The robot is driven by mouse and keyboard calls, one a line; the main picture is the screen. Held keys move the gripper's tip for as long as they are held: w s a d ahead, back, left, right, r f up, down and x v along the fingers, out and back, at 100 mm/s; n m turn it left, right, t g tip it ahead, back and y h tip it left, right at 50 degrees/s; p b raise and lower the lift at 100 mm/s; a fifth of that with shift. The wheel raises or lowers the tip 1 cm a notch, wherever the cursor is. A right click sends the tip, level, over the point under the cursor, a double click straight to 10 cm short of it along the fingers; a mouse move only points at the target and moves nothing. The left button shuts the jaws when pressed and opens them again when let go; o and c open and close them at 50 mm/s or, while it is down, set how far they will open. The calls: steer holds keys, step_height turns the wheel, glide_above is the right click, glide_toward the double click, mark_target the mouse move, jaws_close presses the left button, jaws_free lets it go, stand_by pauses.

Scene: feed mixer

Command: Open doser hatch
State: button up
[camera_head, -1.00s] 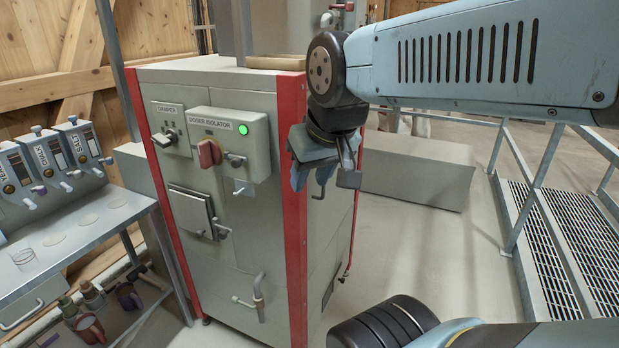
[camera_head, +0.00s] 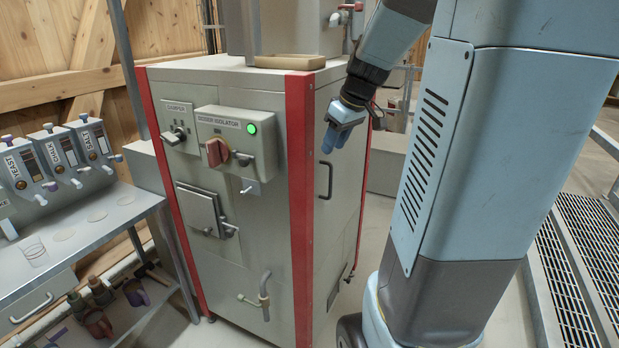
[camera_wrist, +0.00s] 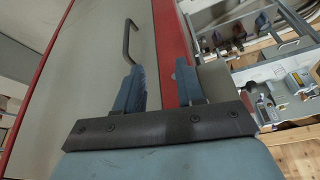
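The grey cabinet with red corner posts (camera_head: 299,170) stands in the middle of the head view. A small square hatch (camera_head: 198,209) with a latch (camera_head: 228,229) is on its front face and looks closed. A panel on the right side has a dark bar handle (camera_head: 325,180), which also shows in the wrist view (camera_wrist: 128,42). No label names either one as the doser hatch. My gripper (camera_head: 333,142) is beside the right side, above the bar handle. In the wrist view its fingers (camera_wrist: 160,88) are apart with nothing between them; the handle lies beyond the left finger.
The doser isolator box (camera_head: 233,142) has a red knob and a lit green lamp. The damper switch (camera_head: 178,135) is left of it. A bent pipe (camera_head: 264,297) sticks out low on the front. A metal bench (camera_head: 90,225) with dispensers stands left; floor grating (camera_head: 590,245) lies right.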

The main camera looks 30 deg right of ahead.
steer(key=w+d+f+n, duration=0.1)
steer(key=w+d+f, duration=0.25)
steer(key=d, duration=0.25)
glide_above(330, 195)
steer(key=f, duration=1.2)
steer(key=shift+w+d+f, duration=0.1)
steer(key=shift+w+f, duration=0.05)
steer(key=shift+w, duration=0.15)
jaws_close()
